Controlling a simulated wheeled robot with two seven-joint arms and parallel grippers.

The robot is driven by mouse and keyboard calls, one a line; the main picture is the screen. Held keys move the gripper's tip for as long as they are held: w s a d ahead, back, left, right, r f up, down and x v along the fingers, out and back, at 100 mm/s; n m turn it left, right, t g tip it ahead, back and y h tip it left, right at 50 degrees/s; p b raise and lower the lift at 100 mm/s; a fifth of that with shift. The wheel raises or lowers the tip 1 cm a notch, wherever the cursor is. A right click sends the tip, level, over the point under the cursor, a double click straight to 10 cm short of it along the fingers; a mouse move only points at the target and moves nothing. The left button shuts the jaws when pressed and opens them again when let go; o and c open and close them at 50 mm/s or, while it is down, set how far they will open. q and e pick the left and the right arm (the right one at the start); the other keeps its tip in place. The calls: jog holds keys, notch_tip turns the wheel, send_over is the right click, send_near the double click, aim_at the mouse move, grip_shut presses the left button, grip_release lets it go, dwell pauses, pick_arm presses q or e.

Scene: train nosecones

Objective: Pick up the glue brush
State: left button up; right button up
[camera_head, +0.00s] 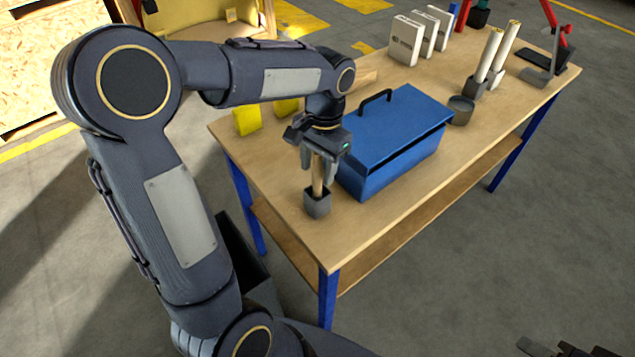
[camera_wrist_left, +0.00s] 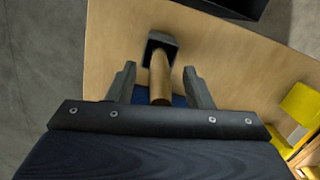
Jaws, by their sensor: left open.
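The glue brush (camera_head: 317,178) shows as a light wooden handle standing upright in a small dark square holder (camera_head: 317,205) near the table's front left edge. My left gripper (camera_head: 318,178) points down over it with its fingers on both sides of the handle. In the left wrist view the handle (camera_wrist_left: 159,82) rises between the two open fingers (camera_wrist_left: 159,69), with a gap on each side. The holder (camera_wrist_left: 170,43) is beyond the fingertips. The brush's lower end is hidden inside the holder. A dark part at the bottom right edge (camera_head: 570,349) may be my right gripper.
A blue toolbox (camera_head: 395,140) with a black handle stands close to the right of the holder on the wooden table (camera_head: 400,205). Yellow blocks (camera_head: 247,121) are to the left. White boxes (camera_head: 406,40), a round grey tin (camera_head: 461,110) and two pale cylinders in holders (camera_head: 489,55) stand farther back.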

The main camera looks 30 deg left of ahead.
pick_arm(q)
jog(key=shift+f, duration=0.4)
jog(key=shift+s, duration=0.1)
jog(key=shift+c, duration=0.3)
grip_shut()
jog(key=shift+r, duration=0.1)
